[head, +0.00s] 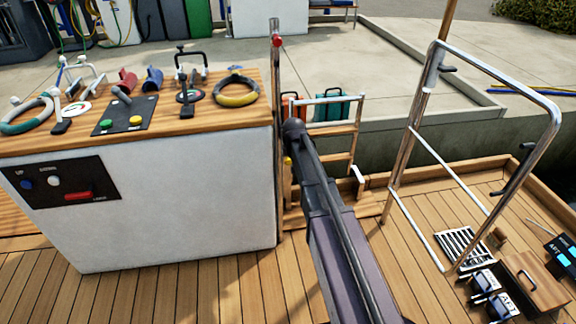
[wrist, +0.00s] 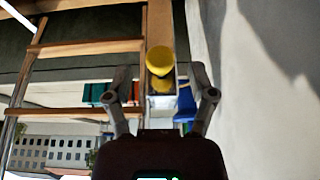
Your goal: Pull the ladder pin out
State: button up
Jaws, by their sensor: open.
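The ladder pin shows as a yellow knob (wrist: 160,60) in the wrist view, with a smaller yellow part just below it, against a wooden upright. In the head view a small yellow spot, the pin (head: 288,161), shows beside the ladder (head: 356,128), just left of my arm. My gripper (wrist: 161,72) is open, with one finger on each side of the knob in the picture and visible gaps to both. I cannot tell how far the fingertips are from it in depth. In the head view my arm hides the gripper.
A white console (head: 170,210) with a wooden top stands close left of the ladder; its pale side (wrist: 265,100) fills the right of the wrist view. A steel rail (head: 405,150) stands to the right. Ladder rungs (wrist: 85,47) lie left of the knob. Open deck lies in front.

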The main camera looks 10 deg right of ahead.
jog(key=shift+b+x, duration=0.55)
jog(key=shift+x, duration=0.3)
